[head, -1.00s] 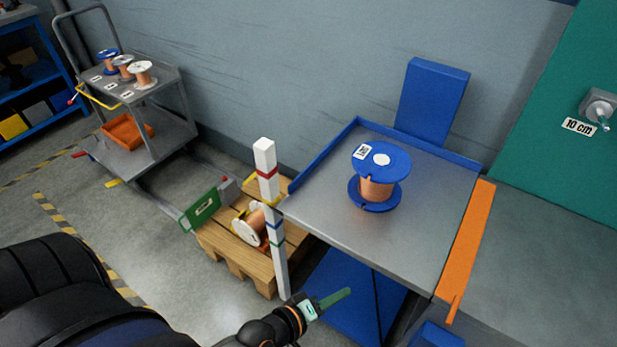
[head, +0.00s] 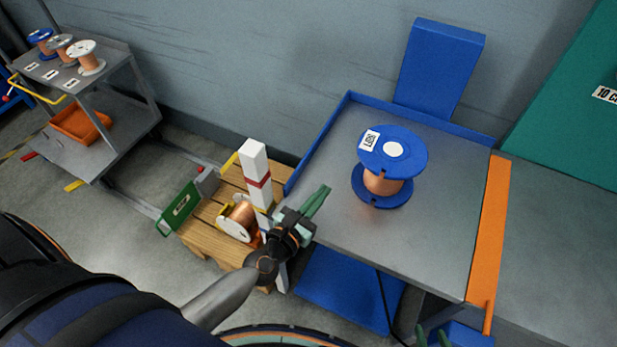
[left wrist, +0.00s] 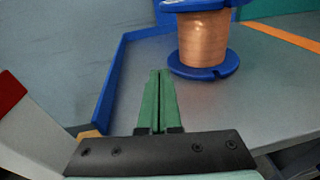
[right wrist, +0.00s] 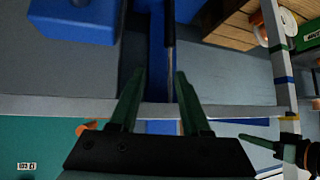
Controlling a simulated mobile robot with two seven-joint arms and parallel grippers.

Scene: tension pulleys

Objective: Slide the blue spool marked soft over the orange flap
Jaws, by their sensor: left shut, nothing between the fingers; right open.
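The blue spool (head: 392,160), wound with copper wire, stands upright on the grey table (head: 330,215). Its top has a white disc and a label too small to read. The orange flap (head: 490,240) is a strip along the table's right edge. My left gripper (head: 318,198) is shut and empty by the table's left edge, left of the spool and apart from it. In the left wrist view, its fingers point just left of the spool (left wrist: 203,40). My right gripper (head: 433,338) shows only its fingertips at the bottom edge; the right wrist view shows it open and empty (right wrist: 158,75).
A blue rim (head: 420,118) runs along the table's back and left sides. A striped post (head: 255,175) and a wooden pallet (head: 205,235) with another spool are to the left. A cart (head: 100,95) with several spools stands far left. The table's front surface is clear.

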